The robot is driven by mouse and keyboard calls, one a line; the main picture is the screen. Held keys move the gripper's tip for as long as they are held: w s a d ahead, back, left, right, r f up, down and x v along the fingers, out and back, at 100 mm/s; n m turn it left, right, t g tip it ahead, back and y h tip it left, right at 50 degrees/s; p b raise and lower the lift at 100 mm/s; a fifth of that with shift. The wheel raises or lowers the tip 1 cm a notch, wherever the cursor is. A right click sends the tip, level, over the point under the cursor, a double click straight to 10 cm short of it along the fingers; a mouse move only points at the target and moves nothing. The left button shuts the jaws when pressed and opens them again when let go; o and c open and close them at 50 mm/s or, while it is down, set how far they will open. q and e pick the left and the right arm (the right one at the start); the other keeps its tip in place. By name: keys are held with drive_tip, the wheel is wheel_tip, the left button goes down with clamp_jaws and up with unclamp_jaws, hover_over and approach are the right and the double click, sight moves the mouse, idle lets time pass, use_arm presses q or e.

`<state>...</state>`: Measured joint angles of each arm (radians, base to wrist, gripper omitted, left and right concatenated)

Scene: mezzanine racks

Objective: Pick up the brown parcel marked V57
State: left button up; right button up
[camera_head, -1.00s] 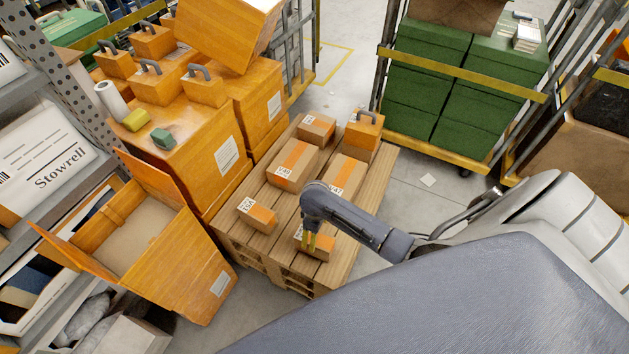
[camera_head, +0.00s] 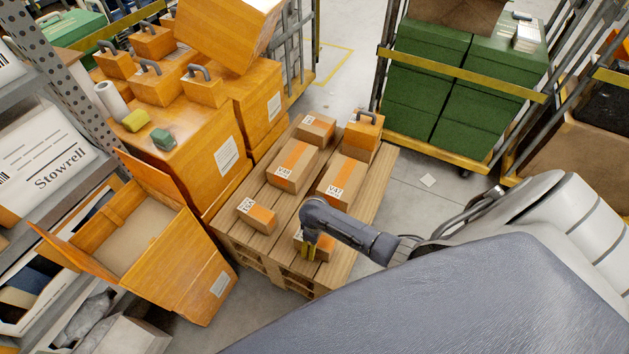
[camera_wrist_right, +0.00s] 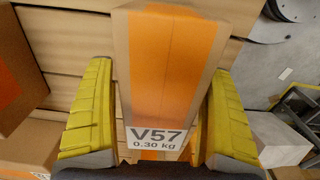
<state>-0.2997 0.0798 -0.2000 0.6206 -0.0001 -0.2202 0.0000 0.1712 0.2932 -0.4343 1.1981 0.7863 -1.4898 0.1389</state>
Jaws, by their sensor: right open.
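The brown parcel marked V57 (camera_wrist_right: 165,70) has a broad orange band and a white label reading V57, 0.30 kg. In the head view the parcel (camera_head: 326,249) lies near the front end of the wooden pallet (camera_head: 233,233), partly hidden by my right gripper (camera_head: 309,250). My right gripper is open over it. In the right wrist view the yellow fingers (camera_wrist_right: 160,115) stand on either side of the parcel, with a narrow gap visible at the left. My left gripper is not in view.
Other brown parcels stand on the pallet, including one at the left (camera_head: 257,215) and a taller one behind (camera_head: 342,178). An orange case (camera_head: 363,132) stands at the back. An open orange box (camera_head: 190,262) flanks the pallet on the left. Green crates (camera_head: 430,80) stand behind.

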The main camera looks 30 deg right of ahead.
drive_tip(key=shift+f, duration=0.1)
drive_tip(key=c, duration=1.5)
